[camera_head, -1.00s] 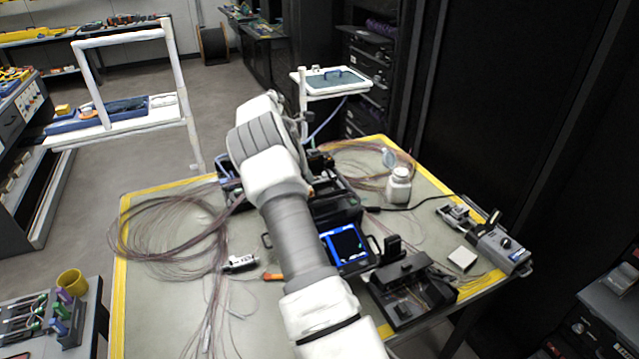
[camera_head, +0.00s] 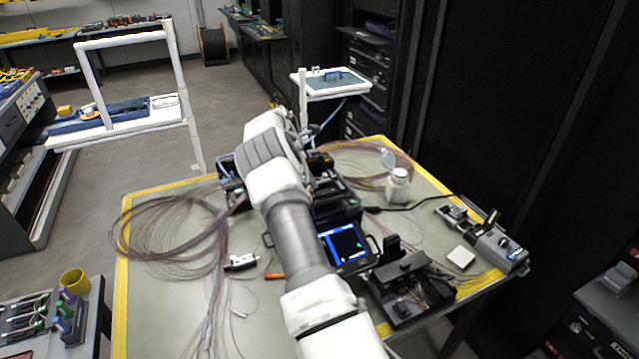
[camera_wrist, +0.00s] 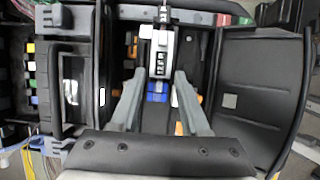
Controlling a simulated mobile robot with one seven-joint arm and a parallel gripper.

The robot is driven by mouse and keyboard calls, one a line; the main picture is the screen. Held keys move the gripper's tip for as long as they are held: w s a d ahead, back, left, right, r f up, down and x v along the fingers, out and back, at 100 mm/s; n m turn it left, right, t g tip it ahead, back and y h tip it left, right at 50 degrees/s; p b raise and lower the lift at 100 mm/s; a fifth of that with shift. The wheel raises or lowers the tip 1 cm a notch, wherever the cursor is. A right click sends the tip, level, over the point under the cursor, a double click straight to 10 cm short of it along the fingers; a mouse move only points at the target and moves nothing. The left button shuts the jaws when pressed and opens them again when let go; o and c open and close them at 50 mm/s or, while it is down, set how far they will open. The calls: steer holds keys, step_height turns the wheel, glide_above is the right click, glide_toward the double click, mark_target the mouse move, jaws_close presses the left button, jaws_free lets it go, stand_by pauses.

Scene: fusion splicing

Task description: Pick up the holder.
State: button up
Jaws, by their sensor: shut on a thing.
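In the wrist view, the holder (camera_wrist: 161,50) is a small pale grey and black block at the upper middle, inside the dark splicing machine (camera_wrist: 265,80). My gripper (camera_wrist: 158,78) reaches up from the bottom with two grey fingers. Its jaws are shut on the holder, with the tips at its near end. A blue part (camera_wrist: 156,92) shows between the fingers. I cannot tell whether the holder is clear of the machine. In the head view, my arm covers part of the splicing machine (camera_head: 335,205), and the gripper and holder are hidden behind it.
The machine's lit screen (camera_head: 346,243) faces the near side. A black tool stand (camera_head: 405,285) is close to its right. A white bottle (camera_head: 398,187) and a grey device (camera_head: 498,248) stand further right. Loose fibre coils (camera_head: 170,235) cover the left of the table.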

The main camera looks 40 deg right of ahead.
steer(key=shift+d+f, duration=0.1)
steer(key=shift+f, duration=0.7)
steer(key=shift+c, duration=1.2)
steer(key=shift+s+r, duration=0.1)
jaws_close()
steer(key=shift+r, duration=0.15)
